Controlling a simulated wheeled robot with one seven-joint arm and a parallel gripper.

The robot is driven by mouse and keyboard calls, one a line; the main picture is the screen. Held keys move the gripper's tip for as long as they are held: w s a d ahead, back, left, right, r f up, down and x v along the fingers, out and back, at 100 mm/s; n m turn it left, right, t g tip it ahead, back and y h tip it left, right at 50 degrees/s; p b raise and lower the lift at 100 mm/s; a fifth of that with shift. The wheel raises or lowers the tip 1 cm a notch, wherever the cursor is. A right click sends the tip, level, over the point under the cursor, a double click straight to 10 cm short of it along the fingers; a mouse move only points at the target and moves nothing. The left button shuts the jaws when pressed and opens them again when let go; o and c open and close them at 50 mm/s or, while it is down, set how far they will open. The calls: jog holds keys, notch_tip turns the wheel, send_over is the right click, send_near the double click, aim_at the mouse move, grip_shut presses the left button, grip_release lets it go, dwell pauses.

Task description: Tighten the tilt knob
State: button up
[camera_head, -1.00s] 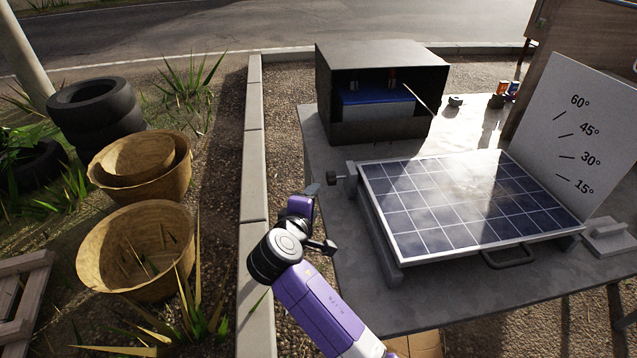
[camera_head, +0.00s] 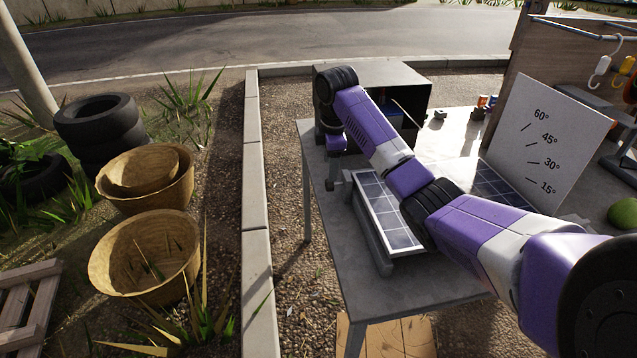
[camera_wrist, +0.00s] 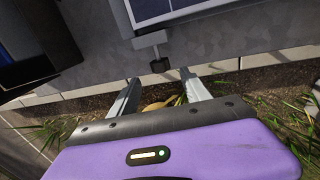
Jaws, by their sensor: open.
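The solar panel (camera_head: 392,222) lies nearly flat in its frame on the grey table, partly hidden behind my arm. The small dark tilt knob (camera_head: 330,185) sticks out from a bracket at the frame's left side. In the wrist view the knob (camera_wrist: 159,66) shows at the end of a short shaft, just ahead of the gap between my fingertips. My gripper (camera_wrist: 160,77) is open and empty, one finger to each side of the knob's line. In the head view its fingers are hard to make out above the knob. No contact is visible.
A white angle board (camera_head: 550,140) marked 15° to 60° stands right of the panel. A dark open-fronted box (camera_head: 405,75) sits at the table's back, close behind my arm. Wicker baskets (camera_head: 150,255) stand on the ground left of the kerb. A green round fruit (camera_head: 622,213) lies at right.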

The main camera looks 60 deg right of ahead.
aim_at(334, 184)
jog(key=shift+w+d+f, duration=0.15)
jog(key=shift+f, duration=1.1)
jog(key=shift+w+d+f, duration=0.1)
jog(key=shift+d+f, duration=0.1)
jog(key=shift+f, duration=1.1)
jog(key=shift+w+d+f, duration=0.15)
jog(key=shift+f, duration=1.1)
grip_shut()
